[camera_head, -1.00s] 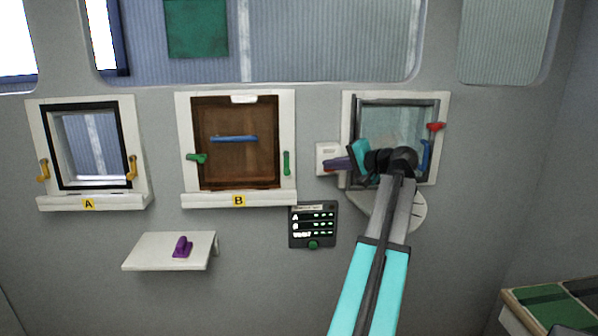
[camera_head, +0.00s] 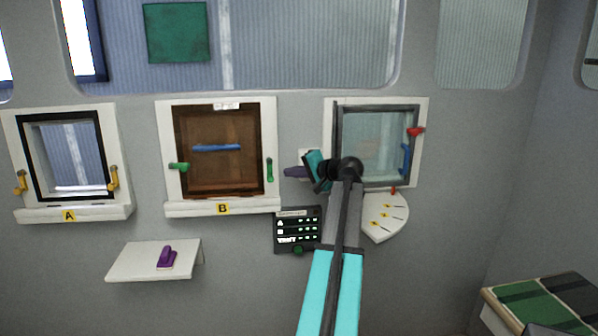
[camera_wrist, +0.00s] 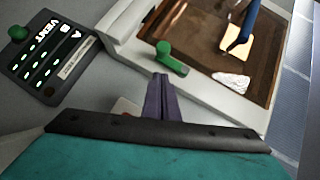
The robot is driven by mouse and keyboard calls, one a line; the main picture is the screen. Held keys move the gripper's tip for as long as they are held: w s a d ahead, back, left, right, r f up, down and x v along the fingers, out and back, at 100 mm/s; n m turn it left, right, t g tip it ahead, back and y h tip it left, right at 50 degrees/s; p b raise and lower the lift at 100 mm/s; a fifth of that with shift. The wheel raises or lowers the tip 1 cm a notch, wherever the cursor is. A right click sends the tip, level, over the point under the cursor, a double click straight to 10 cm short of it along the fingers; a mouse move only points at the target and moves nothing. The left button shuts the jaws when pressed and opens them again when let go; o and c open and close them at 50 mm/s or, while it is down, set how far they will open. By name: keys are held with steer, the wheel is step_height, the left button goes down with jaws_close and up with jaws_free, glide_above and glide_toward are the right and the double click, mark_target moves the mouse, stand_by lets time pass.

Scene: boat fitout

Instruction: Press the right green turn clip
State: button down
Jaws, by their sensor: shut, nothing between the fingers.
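The right green turn clip (camera_head: 269,169) stands upright on the right side of the white frame of window B (camera_head: 220,207). In the wrist view this green clip (camera_wrist: 170,58) lies just beyond my fingertips. The left green turn clip (camera_head: 179,167) lies sideways on the opposite side of the frame. My gripper (camera_head: 287,171) is shut and empty, its purple fingers pointing left at the right clip from a short way off. The fingers (camera_wrist: 160,77) also show in the wrist view, with a small visible gap to the clip.
A dark status panel (camera_head: 298,230) with a green button is below my gripper. A white plate (camera_head: 308,154) is partly hidden behind the gripper. The vent window (camera_head: 380,140) with red and blue handles is at right. A shelf with a purple object (camera_head: 166,257) is lower left.

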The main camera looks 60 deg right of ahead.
mark_target(270, 171)
steer(key=shift+w+a+f+p, duration=0.2)
steer(key=shift+w+a+f, duration=0.15)
steer(key=shift+w+a, duration=0.25)
steer(key=shift+w+a+f+p, duration=0.15)
steer(key=shift+w+a+f, duration=0.2)
steer(key=shift+w, duration=0.35)
steer(key=shift+w+a, duration=0.1)
steer(key=shift+w, duration=0.05)
